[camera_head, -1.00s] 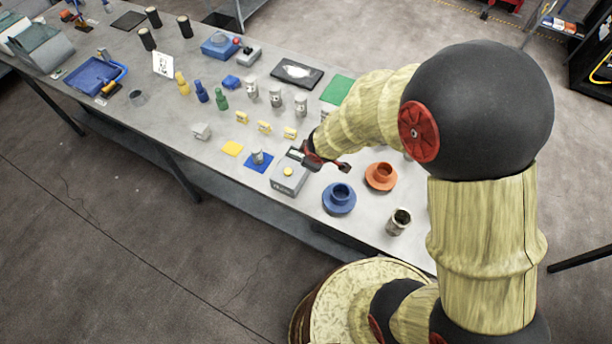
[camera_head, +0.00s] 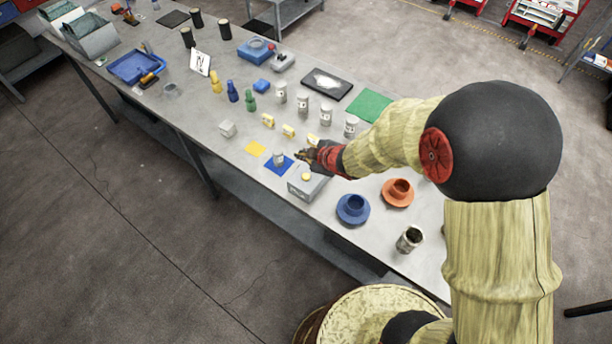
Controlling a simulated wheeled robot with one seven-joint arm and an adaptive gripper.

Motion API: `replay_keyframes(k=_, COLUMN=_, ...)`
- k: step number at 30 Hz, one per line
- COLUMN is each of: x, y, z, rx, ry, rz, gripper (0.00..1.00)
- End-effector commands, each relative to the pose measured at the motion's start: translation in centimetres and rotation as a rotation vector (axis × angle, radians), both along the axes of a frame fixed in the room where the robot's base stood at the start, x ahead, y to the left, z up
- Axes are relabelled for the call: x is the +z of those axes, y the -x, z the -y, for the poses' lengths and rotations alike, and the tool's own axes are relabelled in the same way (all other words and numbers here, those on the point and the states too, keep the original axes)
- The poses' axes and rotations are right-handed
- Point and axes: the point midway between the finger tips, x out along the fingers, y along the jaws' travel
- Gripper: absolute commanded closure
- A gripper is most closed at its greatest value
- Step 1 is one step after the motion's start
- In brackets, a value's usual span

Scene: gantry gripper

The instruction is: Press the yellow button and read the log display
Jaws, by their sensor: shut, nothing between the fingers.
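A grey box with a yellow button (camera_head: 306,177) on top stands near the front edge of the table. The box (camera_head: 299,188) shows its front and part of its top. My gripper (camera_head: 303,156) is shut and empty, just above and behind the yellow button in the picture, apart from it as far as I can see. The gripper and wrist hide the back of the box, where a display would be, so no display text shows.
A blue mat (camera_head: 271,167) with a small grey item is left of the box. Several yellow blocks (camera_head: 288,131) and white-grey cans (camera_head: 325,115) stand behind.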

Motion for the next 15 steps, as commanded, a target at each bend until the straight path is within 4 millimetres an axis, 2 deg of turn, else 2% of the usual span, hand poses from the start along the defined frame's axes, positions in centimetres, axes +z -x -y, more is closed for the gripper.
replay_keyframes(k=8, x=-2.5, y=0.0, z=0.0, rx=-0.001, ry=0.0, rz=-0.002, gripper=1.0)
replay_keyframes(k=15, x=-5.7, y=0.0, z=0.0, rx=-0.001, ry=0.0, rz=-0.001, gripper=1.0)
